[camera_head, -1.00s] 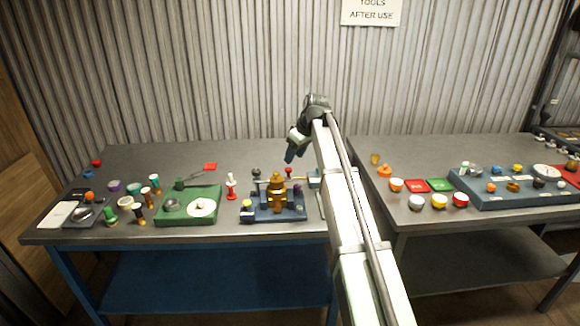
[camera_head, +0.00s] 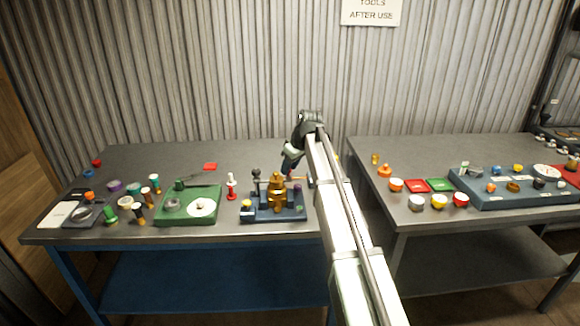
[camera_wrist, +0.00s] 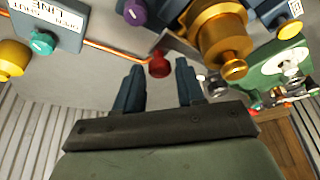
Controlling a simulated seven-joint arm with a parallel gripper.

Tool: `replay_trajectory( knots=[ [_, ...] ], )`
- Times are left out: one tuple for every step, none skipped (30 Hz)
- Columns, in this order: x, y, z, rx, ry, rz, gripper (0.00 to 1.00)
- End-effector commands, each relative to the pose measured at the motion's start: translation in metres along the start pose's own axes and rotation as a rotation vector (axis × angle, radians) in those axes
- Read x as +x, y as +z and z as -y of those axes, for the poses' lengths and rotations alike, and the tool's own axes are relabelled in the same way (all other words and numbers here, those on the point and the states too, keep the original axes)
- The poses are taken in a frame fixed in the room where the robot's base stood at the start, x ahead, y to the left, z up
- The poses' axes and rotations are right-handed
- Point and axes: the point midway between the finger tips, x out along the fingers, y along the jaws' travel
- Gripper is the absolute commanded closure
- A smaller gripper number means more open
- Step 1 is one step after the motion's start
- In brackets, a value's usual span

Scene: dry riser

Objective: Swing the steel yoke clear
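A brass valve body (camera_head: 277,190) stands on a blue base (camera_head: 283,214) on the left bench. It also shows upper right in the wrist view (camera_wrist: 222,38). A grey steel piece (camera_wrist: 180,44), which looks like the yoke, runs beside the brass body towards a red knob (camera_wrist: 158,66). My gripper (camera_wrist: 158,84) is open, its two dark fingers apart, with the red knob seen in the gap just beyond the tips. I cannot tell whether the knob is between the fingers in depth. In the head view my gripper (camera_head: 289,168) is behind the brass body and hides the red knob.
A copper pipe (camera_wrist: 113,50) runs from a labelled grey-blue block (camera_wrist: 47,22) towards the red knob. A purple knob (camera_wrist: 135,13) is close by. A green tray (camera_head: 188,206) and a red-and-white post (camera_head: 231,187) stand left of the base. The bench behind is mostly clear.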

Motion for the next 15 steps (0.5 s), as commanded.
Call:
replay_trajectory(
  knots=[
    [-0.0001, 0.0, 0.0, 0.0, 0.0, 0.0, 0.67],
    [-0.0001, 0.0, 0.0, 0.0, 0.0, 0.0, 0.69],
    [-0.0001, 0.0, 0.0, 0.0, 0.0, 0.0, 0.73],
    [-0.0001, 0.0, 0.0, 0.0, 0.0, 0.0, 0.76],
    [-0.0001, 0.0, 0.0001, 0.0, 0.0, 0.0, 0.79],
    [-0.0001, 0.0, 0.0001, 0.0, 0.0, 0.0, 0.83],
    [-0.0001, 0.0, 0.0001, 0.0, 0.0, 0.0, 0.86],
    [-0.0001, 0.0, 0.0001, 0.0, 0.0, 0.0, 0.89],
    [-0.0001, 0.0, 0.0001, 0.0, 0.0, 0.0, 0.92],
    [-0.0001, 0.0, 0.0, 0.0, 0.0, 0.0, 0.95],
    [-0.0001, 0.0, 0.0, 0.0, 0.0, 0.0, 0.98],
    [-0.0001, 0.0, 0.0, 0.0, 0.0, 0.0, 1.0],
    [-0.0001, 0.0, 0.0, 0.0, 0.0, 0.0, 1.0],
    [-0.0001, 0.0, 0.0, 0.0, 0.0, 0.0, 1.0],
    [-0.0001, 0.0, 0.0, 0.0, 0.0, 0.0, 1.0]
  ],
)
